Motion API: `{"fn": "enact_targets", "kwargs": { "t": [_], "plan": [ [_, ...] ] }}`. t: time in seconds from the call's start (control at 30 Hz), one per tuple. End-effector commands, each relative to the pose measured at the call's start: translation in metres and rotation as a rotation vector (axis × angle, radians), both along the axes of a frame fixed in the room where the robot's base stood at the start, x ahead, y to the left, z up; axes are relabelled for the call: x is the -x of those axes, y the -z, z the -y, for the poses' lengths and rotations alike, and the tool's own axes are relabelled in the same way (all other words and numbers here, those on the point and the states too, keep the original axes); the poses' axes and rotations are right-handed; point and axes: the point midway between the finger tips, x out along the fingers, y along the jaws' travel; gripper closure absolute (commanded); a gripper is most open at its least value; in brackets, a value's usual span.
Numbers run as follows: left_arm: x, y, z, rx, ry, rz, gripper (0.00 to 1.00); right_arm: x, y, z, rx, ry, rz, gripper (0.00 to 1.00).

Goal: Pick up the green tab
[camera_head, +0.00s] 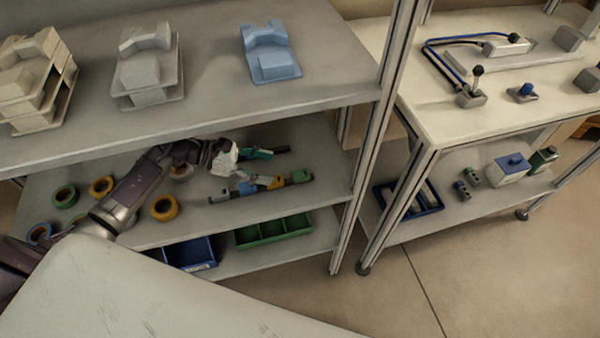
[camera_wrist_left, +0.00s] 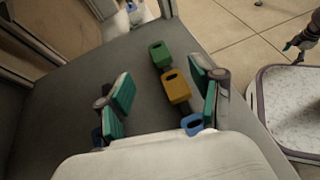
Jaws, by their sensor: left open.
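The green tab (camera_head: 300,176) is at the right end of a row of coloured tabs on the middle shelf. In the left wrist view the green tab (camera_wrist_left: 159,53) lies beyond the yellow tab (camera_wrist_left: 177,88) and the blue tab (camera_wrist_left: 192,123). My left gripper (camera_head: 262,166) is open and empty above the row, with its teal fingers apart. In the left wrist view the fingers (camera_wrist_left: 162,78) stand either side of the row, and the green tab shows beyond them. What seems to be my right gripper (camera_wrist_left: 298,43) is at the right edge of that view, too small to judge.
Tape reels (camera_head: 163,208) lie left on the same shelf (camera_head: 325,160). A green bin (camera_head: 274,232) and a blue bin (camera_head: 190,252) stand on the shelf below. The upper shelf (camera_head: 210,70) with grey and blue blocks overhangs my left arm. A metal post (camera_head: 375,130) stands to the right.

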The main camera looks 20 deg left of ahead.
Motion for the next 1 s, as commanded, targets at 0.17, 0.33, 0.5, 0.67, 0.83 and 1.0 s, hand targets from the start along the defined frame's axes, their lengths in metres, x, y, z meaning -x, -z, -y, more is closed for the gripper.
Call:
{"fn": "enact_targets", "kwargs": {
  "t": [0.17, 0.33, 0.5, 0.67, 0.83, 1.0],
  "plan": [
    [-0.009, 0.01, 0.02, 0.003, -0.003, 0.0, 0.34, -0.004, 0.0, -0.001, -0.001, -0.001, 0.005, 0.14],
    [-0.013, 0.015, 0.03, 0.003, -0.001, 0.001, 0.34, -0.015, 0.0, -0.002, -0.003, -0.002, 0.023, 0.14],
    [-0.023, 0.027, 0.053, 0.005, -0.002, 0.002, 0.34, -0.018, 0.002, -0.003, -0.005, -0.002, 0.028, 0.14],
    [-0.029, 0.035, 0.067, 0.003, -0.002, 0.001, 0.34, -0.017, 0.003, -0.004, -0.006, -0.001, 0.027, 0.14],
    [-0.03, 0.036, 0.069, 0.002, -0.003, 0.001, 0.34, -0.016, 0.003, -0.004, -0.005, -0.001, 0.025, 0.14],
    [-0.029, 0.036, 0.069, 0.002, -0.002, 0.001, 0.46, -0.014, 0.003, -0.004, -0.006, -0.001, 0.021, 0.14]
  ]
}}
